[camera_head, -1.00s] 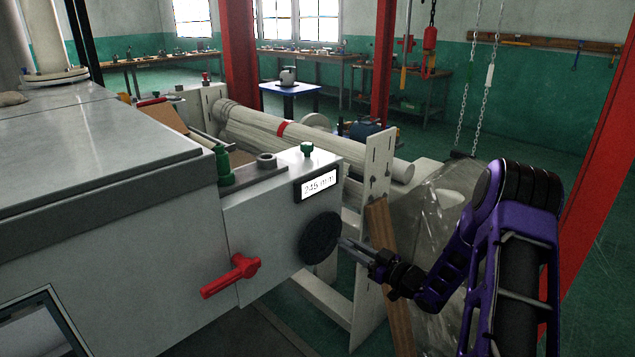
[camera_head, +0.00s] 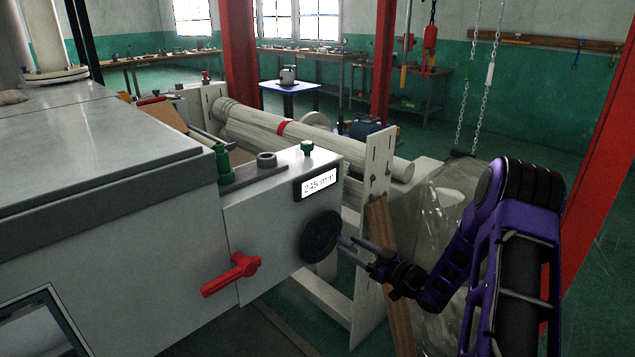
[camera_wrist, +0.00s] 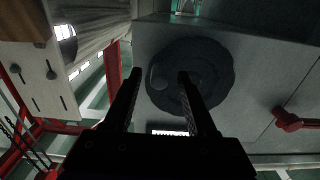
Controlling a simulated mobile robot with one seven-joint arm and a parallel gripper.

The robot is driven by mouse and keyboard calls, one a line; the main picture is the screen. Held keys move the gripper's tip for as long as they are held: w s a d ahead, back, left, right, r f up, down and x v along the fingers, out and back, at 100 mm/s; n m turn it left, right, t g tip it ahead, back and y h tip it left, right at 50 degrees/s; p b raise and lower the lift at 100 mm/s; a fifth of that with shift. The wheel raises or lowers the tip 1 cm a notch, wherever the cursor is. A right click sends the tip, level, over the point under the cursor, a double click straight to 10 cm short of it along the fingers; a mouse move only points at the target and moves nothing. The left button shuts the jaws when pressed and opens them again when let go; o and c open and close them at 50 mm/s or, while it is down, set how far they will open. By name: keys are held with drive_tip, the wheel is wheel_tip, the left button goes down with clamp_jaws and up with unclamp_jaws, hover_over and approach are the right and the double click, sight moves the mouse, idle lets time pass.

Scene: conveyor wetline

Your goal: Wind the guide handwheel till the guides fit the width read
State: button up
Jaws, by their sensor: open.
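The guide handwheel (camera_head: 320,236) is a dark round disc on the end face of the grey machine housing. It also shows in the wrist view (camera_wrist: 205,65), with a small rounded knob (camera_wrist: 158,76) on its left part. My gripper (camera_head: 345,242) is in front of the wheel's right side. In the wrist view my gripper (camera_wrist: 160,80) is open, its two fingers apart on either side of the knob; contact cannot be told. A white display (camera_head: 319,184) above the wheel reads about 245 mm; the digits are slightly blurred.
A red lever (camera_head: 231,274) sticks out left of the wheel. A green knob (camera_head: 307,148) stands on top of the housing. A slotted pale upright plate (camera_head: 378,160) and a brown board (camera_head: 385,235) stand close by my gripper. Rollers (camera_head: 300,140) lie behind.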

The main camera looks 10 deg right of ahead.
drive_tip(key=v, duration=0.6)
drive_tip(key=shift+s+d, duration=0.2)
drive_tip(key=shift+s, duration=0.05)
